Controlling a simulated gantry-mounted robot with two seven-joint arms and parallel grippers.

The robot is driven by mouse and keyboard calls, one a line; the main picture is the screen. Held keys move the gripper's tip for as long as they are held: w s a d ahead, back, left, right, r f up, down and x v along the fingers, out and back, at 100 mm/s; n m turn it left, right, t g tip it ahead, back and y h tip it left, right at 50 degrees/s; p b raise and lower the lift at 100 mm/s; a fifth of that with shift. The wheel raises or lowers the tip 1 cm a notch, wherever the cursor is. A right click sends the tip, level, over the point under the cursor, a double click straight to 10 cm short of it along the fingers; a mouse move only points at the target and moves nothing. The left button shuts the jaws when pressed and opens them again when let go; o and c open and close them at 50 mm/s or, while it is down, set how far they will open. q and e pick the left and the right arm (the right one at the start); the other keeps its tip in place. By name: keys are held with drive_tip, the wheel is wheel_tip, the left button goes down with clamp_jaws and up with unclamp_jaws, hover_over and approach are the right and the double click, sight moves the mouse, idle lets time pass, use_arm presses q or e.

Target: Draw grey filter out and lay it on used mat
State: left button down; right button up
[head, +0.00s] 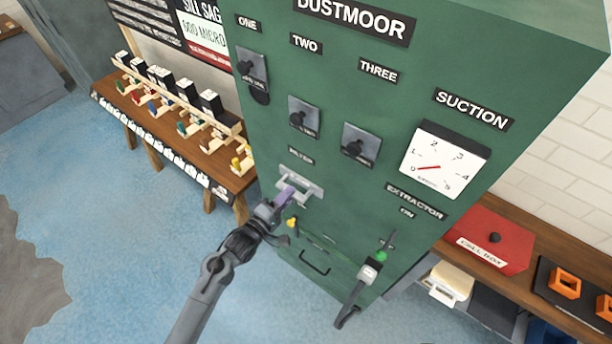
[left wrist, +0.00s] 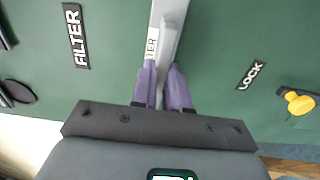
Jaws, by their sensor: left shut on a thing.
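The filter's grey handle (head: 312,189) stands out from the front of the green cabinet (head: 345,60), below a small FILTER label. My left gripper (head: 286,195) is at this handle. In the left wrist view its purple fingertips (left wrist: 163,82) are shut on the grey handle bar (left wrist: 167,45), which carries a partly hidden label. The filter's body is hidden, so I cannot tell how far it sits inside the cabinet. I cannot make out a mat marked as used. My right gripper is not in view.
A yellow lock knob (head: 292,222) sits just below the filter; it also shows in the left wrist view (left wrist: 299,102). A lever (head: 366,275) stands by a green light. A wooden bench (head: 170,135) is at left. A red call box (head: 488,238) is at right. The blue floor is open.

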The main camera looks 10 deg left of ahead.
use_arm(q)
drive_tip(key=shift+s+a+p, duration=0.3)
drive_tip(key=shift+s+p, duration=0.35)
drive_tip(key=shift+p, duration=0.05)
idle(0.6)
drive_tip(key=p+v, duration=0.6)
drive_tip(key=v, duration=0.5)
drive_tip(key=shift+s+p, duration=0.3)
drive_tip(key=shift+p, duration=0.05)
idle(1.1)
drive_tip(key=shift+r, duration=0.1)
idle(0.4)
